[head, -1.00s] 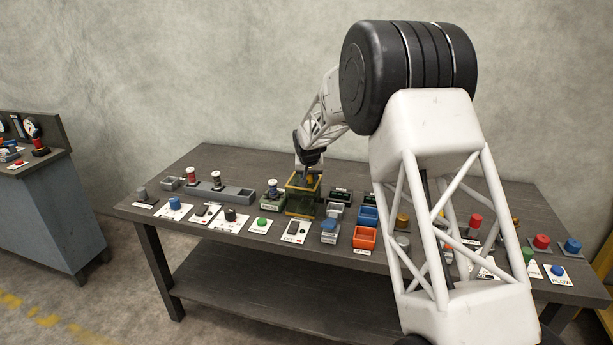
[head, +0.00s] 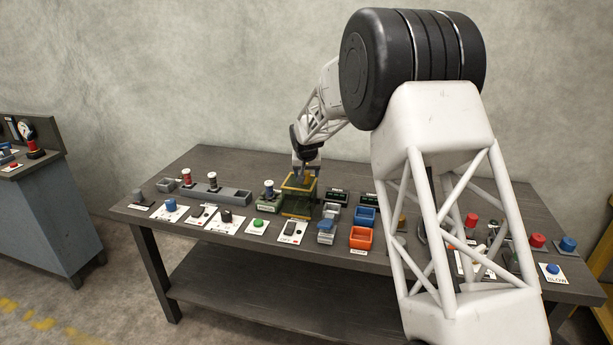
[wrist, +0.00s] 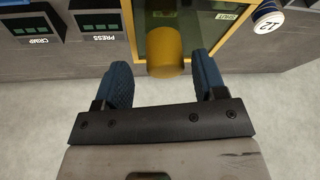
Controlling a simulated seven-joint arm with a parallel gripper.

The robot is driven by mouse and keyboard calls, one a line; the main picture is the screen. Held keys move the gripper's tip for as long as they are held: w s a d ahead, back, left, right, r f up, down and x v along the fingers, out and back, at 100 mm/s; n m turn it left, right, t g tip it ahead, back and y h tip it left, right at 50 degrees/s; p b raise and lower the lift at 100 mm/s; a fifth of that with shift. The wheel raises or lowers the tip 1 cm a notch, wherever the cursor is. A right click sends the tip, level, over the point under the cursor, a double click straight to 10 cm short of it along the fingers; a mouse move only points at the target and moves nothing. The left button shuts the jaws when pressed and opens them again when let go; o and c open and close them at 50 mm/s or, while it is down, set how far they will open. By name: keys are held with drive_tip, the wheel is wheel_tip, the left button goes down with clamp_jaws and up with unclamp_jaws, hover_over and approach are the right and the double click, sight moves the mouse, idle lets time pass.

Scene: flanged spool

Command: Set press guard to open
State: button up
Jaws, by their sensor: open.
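The press guard (head: 297,201) is a yellow-framed box near the middle of the bench. In the wrist view, part of its yellow frame (wrist: 139,22) shows at the top, with a yellow cylindrical handle (wrist: 165,52). My gripper (head: 305,173) is above the guard, pointing down. In the wrist view, my gripper's (wrist: 161,75) blue fingers are open, one on each side of the handle.
Dark displays labelled PRESS (wrist: 98,22) and CRIMP (wrist: 35,28) sit beside the guard. A spool with a white, numbered top (wrist: 268,22) stands on its other side. Blue (head: 365,215) and orange (head: 362,238) bins and several buttons share the bench.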

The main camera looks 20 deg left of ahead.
drive_tip(key=shift+v, duration=2.55)
drive_tip(key=s+d+r+m, duration=0.1)
drive_tip(key=s+d+r, duration=0.4)
drive_tip(key=s+d, duration=0.4)
drive_tip(key=s+d+r+h, duration=0.1)
drive_tip(key=s+d+r, duration=0.4)
drive_tip(key=s+d, duration=0.45)
drive_tip(key=s+d+r+m, duration=0.1)
drive_tip(key=s+d+r, duration=0.5)
drive_tip(key=d, duration=0.5)
drive_tip(key=s+d+f, duration=0.2)
drive_tip(key=s+d, duration=0.3)
drive_tip(key=s, duration=0.7)
drive_tip(key=s+d+f+g, duration=0.1)
drive_tip(key=s+d, duration=0.4)
drive_tip(key=s, duration=0.7)
drive_tip(key=s+d+f+m, duration=0.1)
drive_tip(key=s+d, duration=0.4)
drive_tip(key=s, duration=0.8)
drive_tip(key=shift+f+g, duration=0.3)
drive_tip(key=shift+f, duration=0.6)
